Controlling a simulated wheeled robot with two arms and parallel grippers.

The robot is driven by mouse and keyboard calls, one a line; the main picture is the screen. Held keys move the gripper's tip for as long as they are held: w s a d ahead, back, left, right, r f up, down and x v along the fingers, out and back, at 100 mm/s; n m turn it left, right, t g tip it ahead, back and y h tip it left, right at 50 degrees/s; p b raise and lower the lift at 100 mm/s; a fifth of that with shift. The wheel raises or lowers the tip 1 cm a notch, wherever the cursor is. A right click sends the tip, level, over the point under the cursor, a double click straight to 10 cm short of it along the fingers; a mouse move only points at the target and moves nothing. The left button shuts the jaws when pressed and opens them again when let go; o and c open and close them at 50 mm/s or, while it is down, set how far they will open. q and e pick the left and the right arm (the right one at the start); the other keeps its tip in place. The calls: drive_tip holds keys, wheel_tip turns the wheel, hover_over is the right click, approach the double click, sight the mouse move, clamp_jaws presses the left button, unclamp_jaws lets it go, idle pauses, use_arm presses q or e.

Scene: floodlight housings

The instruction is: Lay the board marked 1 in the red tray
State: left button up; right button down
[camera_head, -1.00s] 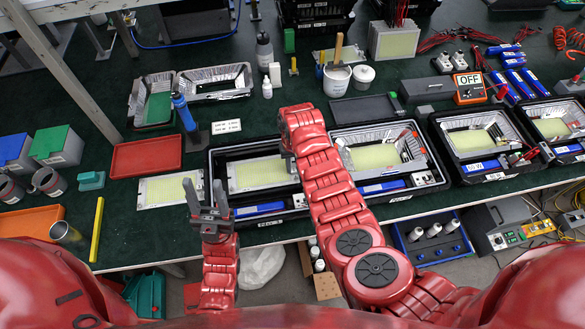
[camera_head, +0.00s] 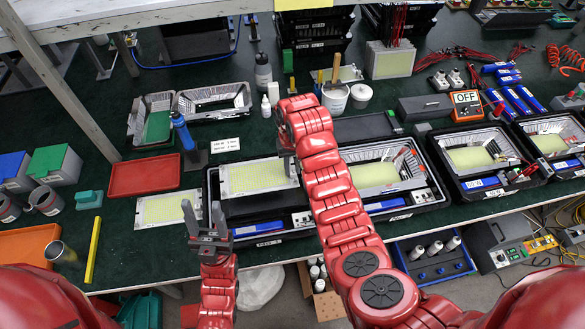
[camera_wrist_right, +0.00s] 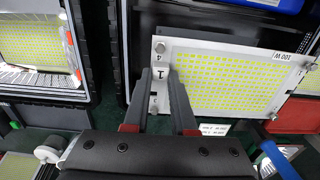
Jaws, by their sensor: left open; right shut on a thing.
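The board marked 1 (camera_head: 258,177) is a pale plate with a yellow grid, held above a black case (camera_head: 290,225). My right gripper (camera_head: 290,150) is shut on its right end. In the right wrist view, my right gripper (camera_wrist_right: 160,80) has its fingers on the board's (camera_wrist_right: 225,80) edge at the tag reading 1. The red tray (camera_head: 145,177) lies flat and empty on the table, left of the held board. My left gripper (camera_head: 205,215) is open and empty, near the table's front edge, below a second board (camera_head: 168,209).
The second board lies on the green table between the red tray and the front edge. A blue-capped bottle or tool (camera_head: 186,140) stands upright between the tray and the held board. A white label card (camera_head: 225,145) lies behind. Foil trays (camera_head: 212,100) sit further back.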

drive_tip(key=shift+r+p, duration=2.7)
drive_tip(key=shift+r, duration=0.15)
